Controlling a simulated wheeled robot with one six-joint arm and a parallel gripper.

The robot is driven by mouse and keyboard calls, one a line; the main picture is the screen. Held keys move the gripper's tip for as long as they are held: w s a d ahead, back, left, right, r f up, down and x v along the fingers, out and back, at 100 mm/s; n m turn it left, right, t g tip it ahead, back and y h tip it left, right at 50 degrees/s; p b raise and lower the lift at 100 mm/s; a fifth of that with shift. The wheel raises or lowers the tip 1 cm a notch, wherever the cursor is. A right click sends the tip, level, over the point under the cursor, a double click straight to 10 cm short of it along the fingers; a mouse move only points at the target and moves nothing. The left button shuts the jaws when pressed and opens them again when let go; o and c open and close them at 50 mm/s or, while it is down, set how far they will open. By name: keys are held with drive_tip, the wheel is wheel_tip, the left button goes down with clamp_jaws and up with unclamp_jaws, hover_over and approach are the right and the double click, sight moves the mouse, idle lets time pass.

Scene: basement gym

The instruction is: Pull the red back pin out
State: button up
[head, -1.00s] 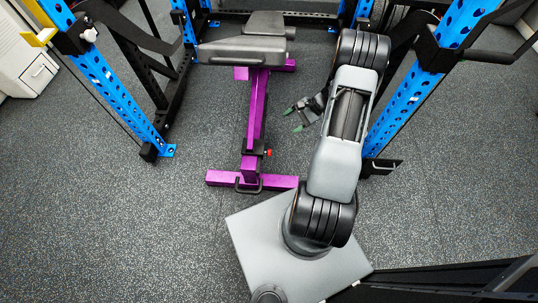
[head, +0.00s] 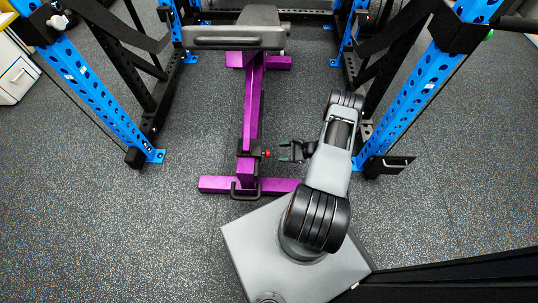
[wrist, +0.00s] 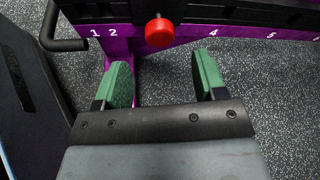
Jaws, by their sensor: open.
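The red back pin (head: 267,154) sticks out from the right side of the purple bench frame (head: 252,110), low near its front end. In the wrist view the red knob (wrist: 159,32) stands out from the numbered purple rail, between the 2 and the 4. My gripper (head: 283,152) is open and empty, just right of the pin and level with it. In the wrist view my two green fingertips (wrist: 158,78) are spread either side of the knob's line, short of it and not touching it.
A black handle (wrist: 62,42) juts out at the left in the wrist view. The bench's front crossbar (head: 215,185) lies on the floor. Blue rack uprights (head: 418,85) stand right and left (head: 90,90).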

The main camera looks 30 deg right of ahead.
sight(269, 153)
drive_tip(key=b+x, duration=0.1)
drive_tip(key=x, duration=0.6)
drive_tip(key=shift+a, duration=0.1)
drive_tip(key=shift+c, duration=0.2)
